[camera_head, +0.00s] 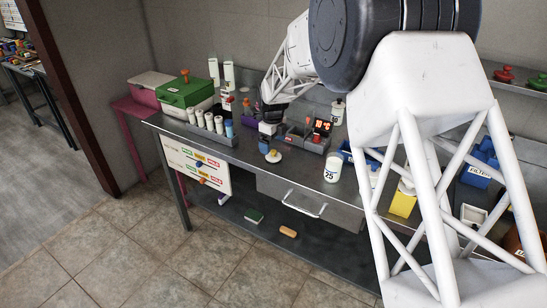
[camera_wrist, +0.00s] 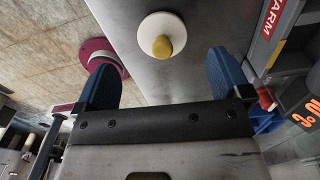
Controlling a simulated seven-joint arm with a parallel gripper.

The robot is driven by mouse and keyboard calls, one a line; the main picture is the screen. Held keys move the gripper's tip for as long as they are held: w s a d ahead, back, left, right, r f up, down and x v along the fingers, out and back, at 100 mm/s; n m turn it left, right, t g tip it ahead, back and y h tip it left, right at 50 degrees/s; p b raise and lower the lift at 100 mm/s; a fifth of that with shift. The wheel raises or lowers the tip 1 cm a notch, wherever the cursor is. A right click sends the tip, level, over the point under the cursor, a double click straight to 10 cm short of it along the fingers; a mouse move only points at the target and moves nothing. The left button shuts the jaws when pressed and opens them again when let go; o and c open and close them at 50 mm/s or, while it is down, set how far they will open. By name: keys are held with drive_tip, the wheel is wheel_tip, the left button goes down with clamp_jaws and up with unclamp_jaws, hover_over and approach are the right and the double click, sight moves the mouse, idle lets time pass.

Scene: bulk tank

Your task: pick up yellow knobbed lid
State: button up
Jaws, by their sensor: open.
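The yellow knobbed lid (camera_head: 274,157) is a white disc with a yellow knob. It lies on the steel bench (camera_head: 300,178) near the front edge, knob up. In the wrist view the lid (camera_wrist: 150,22) is at the top centre, beyond my fingertips and between their lines. My gripper (camera_head: 266,140) is above the bench, just behind and left of the lid in the head view. In the wrist view my gripper (camera_wrist: 162,62) has its two blue fingers wide apart, with nothing between them. The lid appears untouched.
A white jar marked 75 (camera_head: 333,168) stands to the lid's right. A grey divided holder with a lit display (camera_head: 321,126) is behind right. Several white bottles (camera_head: 209,121) and a green box (camera_head: 186,92) stand left. The bench is clear between lid and jar.

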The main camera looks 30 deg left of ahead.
sight(273, 150)
drive_tip(key=shift+w+d+f, duration=0.1)
drive_tip(key=shift+f, duration=2.5)
drive_tip(key=c, duration=1)
